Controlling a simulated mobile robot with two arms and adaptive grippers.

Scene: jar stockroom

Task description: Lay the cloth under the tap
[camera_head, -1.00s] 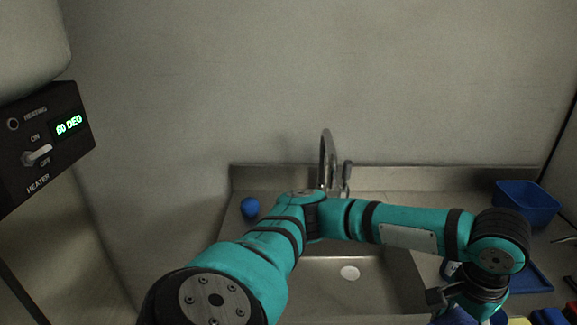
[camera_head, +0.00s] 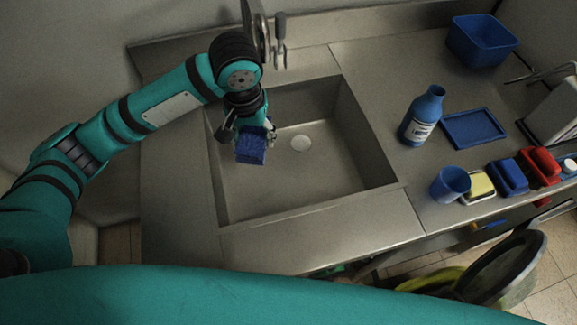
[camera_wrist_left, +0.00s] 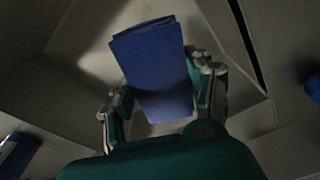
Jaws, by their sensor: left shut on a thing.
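A folded dark blue cloth (camera_head: 251,148) hangs in my left gripper (camera_head: 246,130), over the left part of the sink basin (camera_head: 340,165). In the left wrist view the cloth (camera_wrist_left: 152,65) sits between the two fingers of the left gripper (camera_wrist_left: 165,100), which is shut on it. The metal tap (camera_head: 256,22) stands behind the sink at the top, partly hidden by my left arm. I cannot tell whether the cloth touches the basin. My right gripper is not in view.
On the counter to the right stand a blue bottle (camera_head: 423,116), a blue tray (camera_head: 473,129), a blue tub (camera_head: 481,41), a blue cup (camera_head: 450,184) and a yellow sponge (camera_head: 480,184). A round-lidded bin (camera_head: 505,265) stands below the counter. The basin's right side is clear.

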